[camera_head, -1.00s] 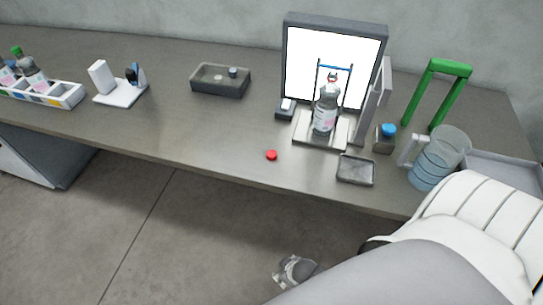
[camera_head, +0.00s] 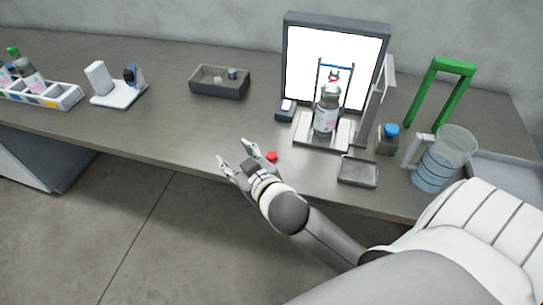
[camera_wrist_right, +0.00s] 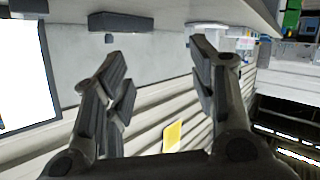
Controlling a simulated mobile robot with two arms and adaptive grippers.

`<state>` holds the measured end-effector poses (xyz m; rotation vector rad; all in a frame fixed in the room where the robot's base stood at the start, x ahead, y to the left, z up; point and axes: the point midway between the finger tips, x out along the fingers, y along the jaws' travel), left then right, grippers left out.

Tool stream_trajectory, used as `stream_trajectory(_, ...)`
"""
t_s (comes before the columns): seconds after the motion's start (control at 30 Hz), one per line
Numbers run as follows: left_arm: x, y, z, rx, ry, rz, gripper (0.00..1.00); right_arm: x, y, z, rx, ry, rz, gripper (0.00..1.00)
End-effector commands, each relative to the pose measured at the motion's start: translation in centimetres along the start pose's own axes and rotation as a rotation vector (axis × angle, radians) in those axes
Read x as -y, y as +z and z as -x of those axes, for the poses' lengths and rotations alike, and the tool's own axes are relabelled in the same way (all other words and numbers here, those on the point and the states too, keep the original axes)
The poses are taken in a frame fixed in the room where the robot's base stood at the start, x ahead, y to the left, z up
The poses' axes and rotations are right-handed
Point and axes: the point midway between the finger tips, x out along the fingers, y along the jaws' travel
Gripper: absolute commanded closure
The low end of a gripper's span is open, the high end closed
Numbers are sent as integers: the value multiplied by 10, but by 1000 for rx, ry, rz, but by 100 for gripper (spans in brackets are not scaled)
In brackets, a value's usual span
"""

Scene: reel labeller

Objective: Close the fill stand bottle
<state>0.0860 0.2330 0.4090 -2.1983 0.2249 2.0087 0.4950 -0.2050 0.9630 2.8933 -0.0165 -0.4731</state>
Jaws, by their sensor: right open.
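The fill stand bottle (camera_head: 326,117) stands upright on the pale stand base (camera_head: 309,138), in front of the bright white panel. A red cap (camera_head: 271,156) lies on the table near the front edge. My right gripper (camera_head: 235,156) is open and empty, just left of the red cap over the table edge. Its two open fingers also show in the right wrist view (camera_wrist_right: 160,75). My left gripper is not in view.
A small grey tray (camera_head: 357,171), a blue-capped jar (camera_head: 388,139) and a beaker of blue liquid (camera_head: 441,160) stand right of the cap. A green frame (camera_head: 440,90) is behind them. A dark box (camera_head: 219,82) and a bottle rack (camera_head: 42,94) are left. The table's left-middle is clear.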

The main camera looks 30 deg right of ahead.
Motion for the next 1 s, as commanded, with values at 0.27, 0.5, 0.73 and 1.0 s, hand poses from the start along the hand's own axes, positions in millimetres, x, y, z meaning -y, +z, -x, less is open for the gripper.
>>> stream_trajectory(0.27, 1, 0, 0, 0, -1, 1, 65, 41, -151, -8, -605, -166, 146, 47)
stream_trajectory(0.5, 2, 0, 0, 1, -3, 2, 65, 118, -204, 27, -967, -537, 429, 47)
stream_trajectory(0.73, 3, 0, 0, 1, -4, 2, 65, 162, -160, 37, -969, -967, 821, 47)
stream_trajectory(1.0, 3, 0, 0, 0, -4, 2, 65, 101, -59, -5, -449, -1321, 1282, 47)
